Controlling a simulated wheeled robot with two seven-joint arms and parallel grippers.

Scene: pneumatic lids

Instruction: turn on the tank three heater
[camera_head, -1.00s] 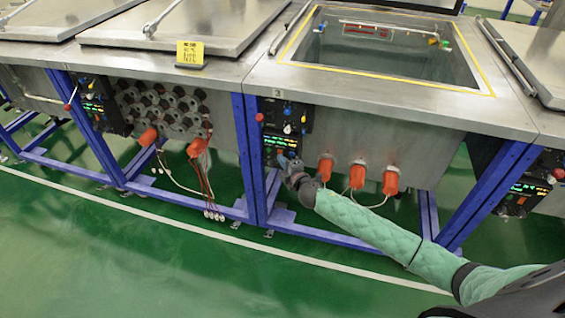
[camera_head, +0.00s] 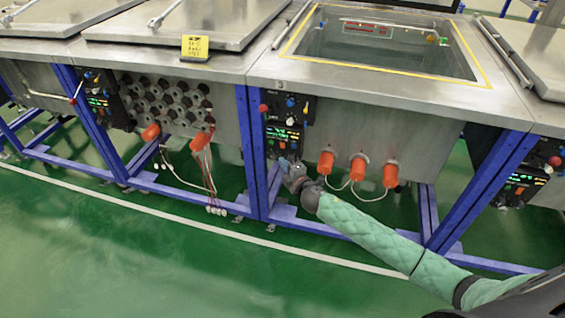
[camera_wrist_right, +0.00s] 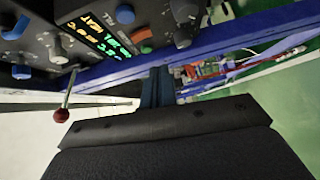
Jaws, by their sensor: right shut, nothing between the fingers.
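The open tank (camera_head: 400,62) with a yellow-edged rim has a black control panel (camera_head: 300,107) on its front left, with knobs and a lit display (camera_head: 283,133). In the right wrist view the panel shows green and yellow digits (camera_wrist_right: 103,38), blue knobs (camera_wrist_right: 125,14), a grey knob (camera_wrist_right: 183,10), a green button and an orange button (camera_wrist_right: 147,50). My right gripper (camera_head: 284,161) is just below the panel. Its shut, empty fingers (camera_wrist_right: 158,85) also show in the wrist view, apart from the buttons. My left gripper is out of view.
Blue frame legs (camera_head: 252,150) stand beside the panel. Several orange-capped fittings (camera_head: 358,170) with white cables project from the tank front, above my right arm. A red-balled lever (camera_wrist_right: 61,115) sticks out near the fingers. The green floor in front is clear.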

